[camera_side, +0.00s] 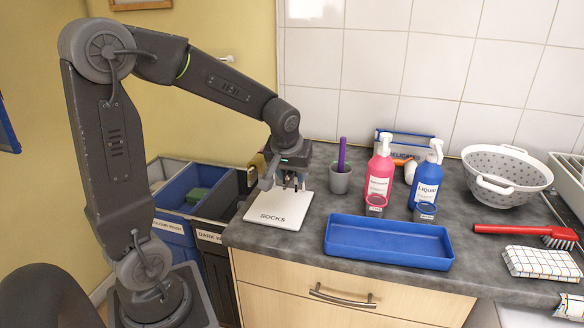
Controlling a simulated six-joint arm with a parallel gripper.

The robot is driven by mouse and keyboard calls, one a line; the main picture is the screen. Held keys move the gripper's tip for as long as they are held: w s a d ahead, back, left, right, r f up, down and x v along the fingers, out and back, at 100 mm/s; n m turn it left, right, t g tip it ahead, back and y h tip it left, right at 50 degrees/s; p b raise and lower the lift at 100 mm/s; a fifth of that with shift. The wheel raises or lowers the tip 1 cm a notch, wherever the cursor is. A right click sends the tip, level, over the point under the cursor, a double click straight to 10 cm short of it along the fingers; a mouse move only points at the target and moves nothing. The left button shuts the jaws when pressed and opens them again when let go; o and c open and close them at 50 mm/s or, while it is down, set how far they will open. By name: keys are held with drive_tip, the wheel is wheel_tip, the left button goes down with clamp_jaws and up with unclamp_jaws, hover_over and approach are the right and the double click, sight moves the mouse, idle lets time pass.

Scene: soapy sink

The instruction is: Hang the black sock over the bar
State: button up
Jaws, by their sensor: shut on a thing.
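My gripper (290,184) is at the left end of the worktop, low over the white board marked SOCKS (279,214). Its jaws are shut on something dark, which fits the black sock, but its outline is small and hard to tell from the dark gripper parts. A short pale rod or peg (228,58) sticks out from the yellow wall behind my arm. I cannot tell whether it is the bar, and no other bar shows clearly.
Right of the board are a grey cup (340,180), a pink bottle (379,178), a blue bottle (427,177) and a blue tray (388,242). A colander (507,173), red brush (505,230) and checked cloth (541,263) lie farther right. Laundry bins (176,242) stand left, below the worktop.

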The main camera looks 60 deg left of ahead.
drive_tip(key=o, duration=1)
drive_tip(key=v, duration=1.4)
drive_tip(key=s+d+f+m+h, duration=0.1)
drive_tip(key=s+d+f+m, duration=0.1)
drive_tip(key=s+d+m, duration=0.1)
drive_tip(key=s+d+f+m+t+h, duration=0.1)
drive_tip(key=s+d+f+m, duration=0.1)
drive_tip(key=s+d+m, duration=0.1)
drive_tip(key=s+d+f+m+t+h, duration=0.1)
drive_tip(key=s+d+f+m, duration=0.1)
drive_tip(key=s+d, duration=0.3)
drive_tip(key=shift+d+m, duration=0.5)
drive_tip(key=shift+d, duration=0.15)
